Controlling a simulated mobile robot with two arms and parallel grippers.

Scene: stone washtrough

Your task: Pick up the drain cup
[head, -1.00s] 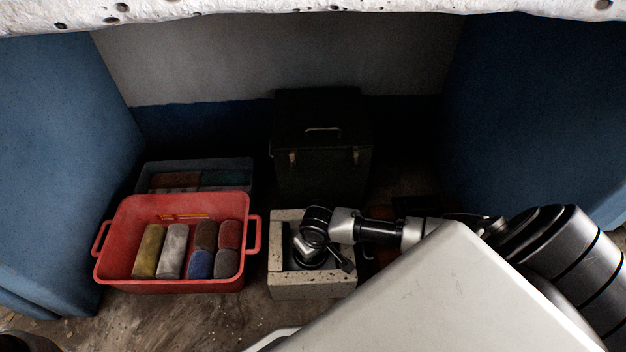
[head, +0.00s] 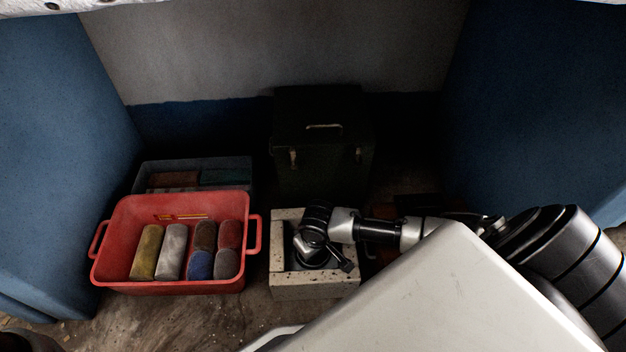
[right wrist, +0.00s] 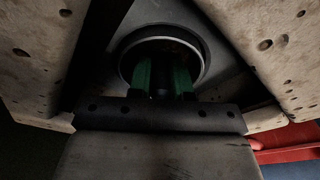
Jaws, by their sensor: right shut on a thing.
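The drain cup (right wrist: 198,50) shows in the right wrist view as a dark round cup with a grey rim, down between pale pitted stone walls. My right gripper (right wrist: 163,80) has its two green fingers inside the rim, shut on a dark upright part in the cup's middle. The cup's bottom is hidden in shadow. In the head view my right arm reaches from the right into the small stone trough (head: 314,292); my wrist covers the cup and the fingertips there. My left gripper is in neither current view.
A red crate (head: 170,287) with several coloured rolls stands left of the stone trough. A grey bin (head: 243,180) is behind it, and a dark lidded box (head: 322,165) stands behind the trough. Blue walls (head: 65,160) close both sides. Bare floor shows in front of the crate.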

